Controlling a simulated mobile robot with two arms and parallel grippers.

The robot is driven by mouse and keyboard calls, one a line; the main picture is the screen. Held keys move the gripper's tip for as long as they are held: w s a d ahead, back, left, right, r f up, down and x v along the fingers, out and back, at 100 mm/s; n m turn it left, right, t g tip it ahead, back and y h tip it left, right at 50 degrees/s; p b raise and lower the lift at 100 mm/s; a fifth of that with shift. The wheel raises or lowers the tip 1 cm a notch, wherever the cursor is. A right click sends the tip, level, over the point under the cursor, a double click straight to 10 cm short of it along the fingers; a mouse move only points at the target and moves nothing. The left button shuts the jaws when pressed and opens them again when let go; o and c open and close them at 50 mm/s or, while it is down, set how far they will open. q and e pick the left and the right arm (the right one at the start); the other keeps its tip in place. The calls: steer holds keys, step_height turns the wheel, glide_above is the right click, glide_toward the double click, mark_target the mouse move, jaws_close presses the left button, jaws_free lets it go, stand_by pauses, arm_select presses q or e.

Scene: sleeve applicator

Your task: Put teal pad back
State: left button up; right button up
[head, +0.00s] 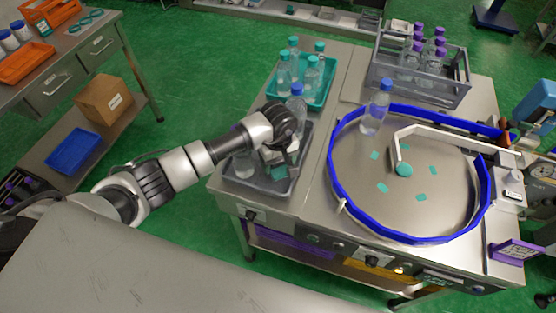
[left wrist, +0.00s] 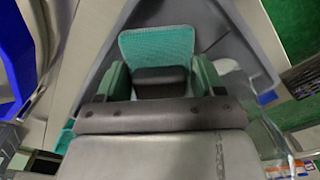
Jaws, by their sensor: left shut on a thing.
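My left gripper (head: 281,162) is over the grey tray (head: 262,187) on the left part of the steel bench. In the left wrist view, the teal pad (left wrist: 157,42), a small mesh-textured piece, stands at the tips of the gripper's green fingers (left wrist: 158,82). The fingers are shut on it, with the dark tray behind. In the head view the pad is mostly hidden by the gripper. Several teal patches, one of them (head: 382,187), lie on the round turntable (head: 400,218). My right gripper is in neither view.
A blue rail (head: 332,170) rings the turntable, with a blue-capped bottle (head: 375,112) at its back-left edge. A white applicator arm (head: 440,133) reaches over it. Bottles stand in a teal tray (head: 322,101) and a grey crate (head: 455,95). A blue-capped bottle (head: 296,103) stands by the gripper.

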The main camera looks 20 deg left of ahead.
arm_select(q)
steer(key=o, duration=0.9)
steer(key=shift+r+p, duration=0.45)
steer(key=shift+p, duration=0.15)
steer(key=shift+r, duration=0.3)
step_height(320, 180, up, 12)
steer(key=b, duration=0.4)
steer(key=shift+f, duration=0.25)
